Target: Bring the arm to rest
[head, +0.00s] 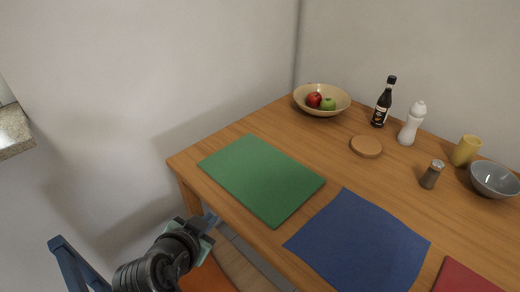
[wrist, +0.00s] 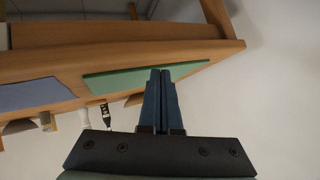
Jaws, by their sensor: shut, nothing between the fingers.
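My gripper (head: 209,222) is shut and empty, in front of the table's near left edge in the head view. In the wrist view its two dark fingers (wrist: 160,98) lie side by side, touching along their length. The fingers overlap the green mat in that picture, but they hold nothing. My arm shows at the bottom of the head view, bent below the green mat.
A wooden table (head: 330,165) bears a green mat (head: 260,178), a blue mat (head: 358,245), a red mat (head: 462,279), a fruit bowl (head: 322,99), a dark bottle (head: 383,103), a white bottle (head: 411,124), a coaster (head: 366,147), a shaker (head: 431,175), a yellow cup (head: 465,151) and a grey bowl (head: 494,179).

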